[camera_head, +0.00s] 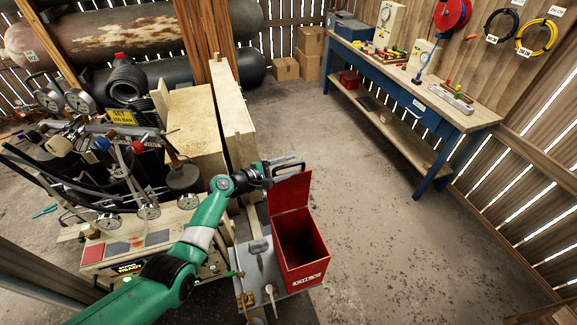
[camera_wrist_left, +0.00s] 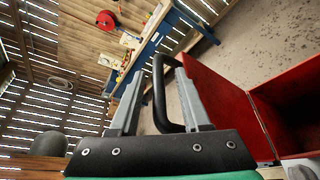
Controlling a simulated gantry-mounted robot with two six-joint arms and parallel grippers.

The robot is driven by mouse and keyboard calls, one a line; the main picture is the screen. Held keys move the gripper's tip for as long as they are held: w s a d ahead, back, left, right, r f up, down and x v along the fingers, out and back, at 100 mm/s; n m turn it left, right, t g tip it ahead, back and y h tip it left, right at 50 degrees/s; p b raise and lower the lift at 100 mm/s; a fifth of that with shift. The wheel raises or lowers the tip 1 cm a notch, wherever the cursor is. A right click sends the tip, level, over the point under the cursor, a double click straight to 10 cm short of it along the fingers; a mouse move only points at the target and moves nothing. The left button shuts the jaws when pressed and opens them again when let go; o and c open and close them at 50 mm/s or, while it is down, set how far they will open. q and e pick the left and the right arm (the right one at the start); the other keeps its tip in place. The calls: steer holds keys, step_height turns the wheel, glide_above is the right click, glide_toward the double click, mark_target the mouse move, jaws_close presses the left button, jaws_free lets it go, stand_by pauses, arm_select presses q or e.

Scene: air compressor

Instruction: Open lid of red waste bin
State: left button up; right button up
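The red waste bin (camera_head: 318,255) stands open, its dark inside showing in the head view. Its red lid (camera_head: 290,192) is raised about upright at the bin's back edge. The lid also shows at the right of the left wrist view (camera_wrist_left: 212,92). My left gripper (camera_head: 285,166) is at the top of the lid. In the left wrist view its two grey fingers (camera_wrist_left: 158,85) are apart, with the lid's black handle (camera_wrist_left: 159,95) between them. Gaps show beside the handle bar; I cannot tell whether it touches the right finger. My right gripper is not in view.
A grey plate (camera_head: 257,262) with a hammer-like tool lies left of the bin. The compressor panel with gauges (camera_head: 148,211) stands further left. A blue workbench (camera_head: 440,118) runs along the right wall. The concrete floor (camera_head: 390,240) right of the bin is clear.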

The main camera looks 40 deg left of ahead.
arm_select(q)
steer(key=shift+s+r, duration=0.1)
steer(key=shift+s, duration=0.1)
steer(key=p+v, duration=0.6)
steer(key=v, duration=0.5)
steer(key=shift+p, duration=0.35)
steer(key=shift+s+d, duration=0.1)
